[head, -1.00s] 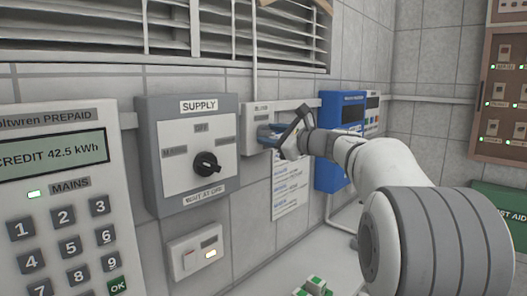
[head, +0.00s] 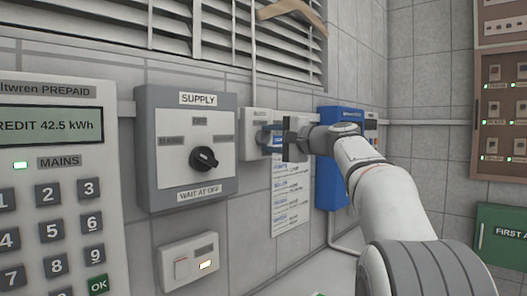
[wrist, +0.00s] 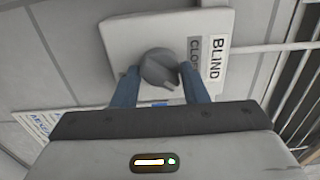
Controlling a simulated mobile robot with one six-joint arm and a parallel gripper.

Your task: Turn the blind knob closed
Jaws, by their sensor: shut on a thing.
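The blind knob (wrist: 160,67) is a round grey dial on a pale wall plate (wrist: 124,34) labelled BLIND, with a partly covered CLOSED label beside it. My gripper (wrist: 159,72) has its two blue fingers on either side of the knob, shut on it. In the head view my gripper (head: 271,140) reaches the small BLIND box (head: 254,122) from the right, and its fingers hide the knob there. The blind (head: 225,35) above has slats with dark gaps still visible between them.
The SUPPLY switch (head: 188,185) is on the wall left of the BLIND box, with a small switch plate (head: 189,262) below. A prepaid meter (head: 60,225) stands at far left. A paper notice (head: 291,200) and a blue box (head: 328,185) are close by my gripper.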

